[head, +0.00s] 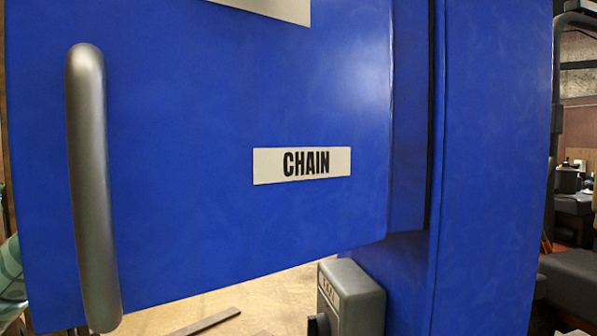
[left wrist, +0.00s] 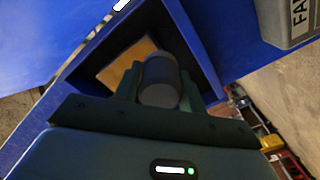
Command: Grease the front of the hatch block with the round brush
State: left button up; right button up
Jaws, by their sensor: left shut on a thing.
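In the left wrist view my left gripper (left wrist: 158,78) is shut on a grey cylindrical thing, which looks like the handle of the round brush (left wrist: 160,82). The brush's far end and bristles are hidden. The gripper points into a dark, blue-framed opening (left wrist: 207,62). A tan patch (left wrist: 122,62) shows inside this opening; I cannot tell whether it is the hatch block or a surface behind. In the head view a blue panel marked CHAIN (head: 200,120) fills most of the picture and neither gripper shows. My right gripper is in no view.
A grey bar handle (head: 90,190) stands upright on the panel's left side. A grey box (head: 350,295) is fixed low on the blue column (head: 490,150). A lettered grey box (left wrist: 292,25) shows at the wrist view's upper right. Pale floor (head: 230,305) lies below.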

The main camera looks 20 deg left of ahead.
pick_arm(q)
jog(key=b+v, duration=0.1)
jog(key=v, duration=0.2)
dwell(0.4)
